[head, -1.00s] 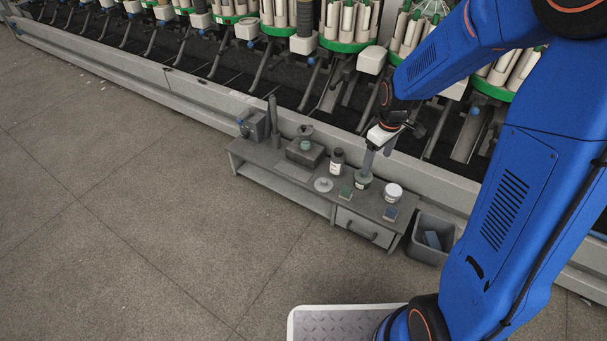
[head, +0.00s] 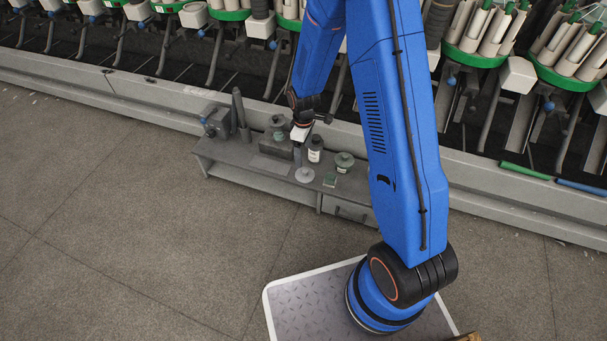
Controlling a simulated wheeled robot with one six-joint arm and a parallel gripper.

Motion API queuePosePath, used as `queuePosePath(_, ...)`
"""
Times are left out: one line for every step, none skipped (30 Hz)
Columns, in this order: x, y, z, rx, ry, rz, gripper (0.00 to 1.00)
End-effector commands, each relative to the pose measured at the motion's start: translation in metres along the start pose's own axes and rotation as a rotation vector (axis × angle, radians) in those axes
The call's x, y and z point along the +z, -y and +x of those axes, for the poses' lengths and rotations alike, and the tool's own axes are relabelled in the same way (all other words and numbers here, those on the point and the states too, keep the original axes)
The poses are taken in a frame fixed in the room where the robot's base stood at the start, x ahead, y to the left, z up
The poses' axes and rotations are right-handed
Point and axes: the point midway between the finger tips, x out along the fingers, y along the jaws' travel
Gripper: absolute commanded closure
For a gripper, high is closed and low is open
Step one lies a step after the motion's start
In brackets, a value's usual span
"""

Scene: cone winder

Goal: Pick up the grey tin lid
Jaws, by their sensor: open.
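The grey tin lid (head: 305,175) is a small pale disc lying flat near the front edge of the low grey bench. My gripper (head: 298,155) points down just behind and above the lid, left of a dark bottle. Its fingers are small in the picture, and the gap between them is hard to make out. The jaws are open and hold nothing. The lid appears clear of the fingers, but their exact height above the bench cannot be told.
The dark bottle with a white label (head: 315,149) and a green-lidded jar (head: 344,161) stand close right of my gripper. A small green block (head: 329,180) lies beside the lid. A box (head: 278,147) stands behind left. My arm hides the bench's right end.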

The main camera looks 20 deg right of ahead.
Motion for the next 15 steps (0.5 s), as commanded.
queuePosePath(0.001,0.001,0.009,-0.002,0.002,0.000,0.25)
queuePosePath(0.001,0.000,0.013,-0.002,0.002,0.000,0.25)
queuePosePath(0.001,0.001,0.020,-0.003,0.002,0.000,0.25)
queuePosePath(0.001,0.001,0.024,-0.003,0.002,0.000,0.25)
queuePosePath(0.001,0.001,0.028,-0.002,0.002,0.000,0.25)
queuePosePath(0.001,0.000,0.035,-0.002,0.002,0.000,0.25)
queuePosePath(0.001,0.001,0.039,-0.003,0.002,0.000,0.25)
queuePosePath(0.001,0.000,0.043,-0.002,0.002,0.000,0.25)
queuePosePath(0.000,0.000,0.049,-0.002,0.001,0.000,0.25)
queuePosePath(0.001,0.000,0.053,-0.002,0.002,0.001,0.25)
queuePosePath(0.001,0.000,0.057,-0.002,0.002,0.001,0.25)
queuePosePath(0.000,0.000,0.061,-0.001,0.001,0.001,0.25)
queuePosePath(0.000,0.000,0.064,-0.001,0.001,0.001,0.25)
queuePosePath(0.000,0.000,0.067,-0.001,0.001,0.001,0.25)
queuePosePath(0.000,0.000,0.070,-0.001,0.001,0.001,0.25)
